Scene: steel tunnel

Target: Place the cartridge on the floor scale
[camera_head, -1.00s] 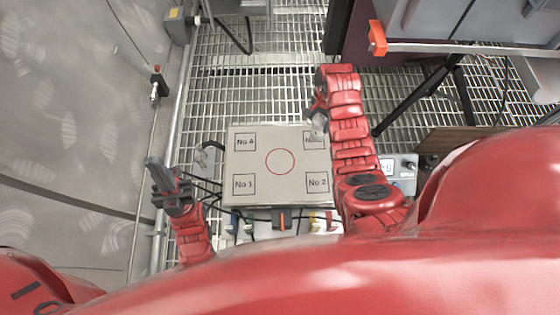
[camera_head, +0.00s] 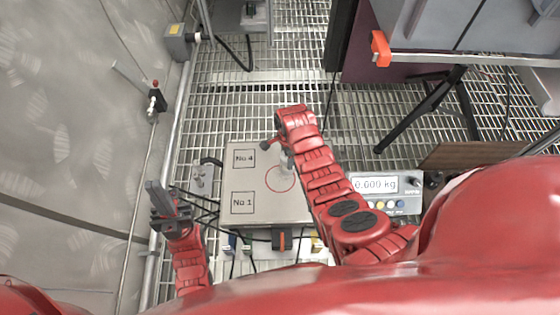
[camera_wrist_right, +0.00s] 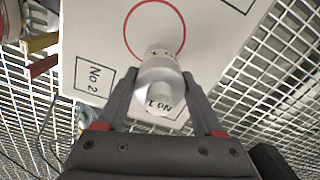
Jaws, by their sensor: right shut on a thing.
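The floor scale (camera_head: 240,183) is a pale square plate with a red circle at its middle and numbered corner boxes. It also shows in the wrist view (camera_wrist_right: 215,25). My right gripper (camera_head: 277,151) is shut on the cartridge (camera_wrist_right: 160,67), a whitish cylinder between its fingers (camera_wrist_right: 160,90). The cartridge shows partly in the head view (camera_head: 287,161), above the plate near the circle. In the wrist view it overlaps the circle's edge. I cannot tell its gap to the plate. My right arm hides the plate's right side. My left gripper (camera_head: 160,198) looks shut and empty, left of the scale.
The scale's display (camera_head: 376,185) reads 0.000 kg, right of my right arm. Cables and a small grey box (camera_head: 203,177) lie left of the plate. Metal grating (camera_head: 265,105) surrounds it. A black stand leg (camera_head: 420,110) and table are at the upper right.

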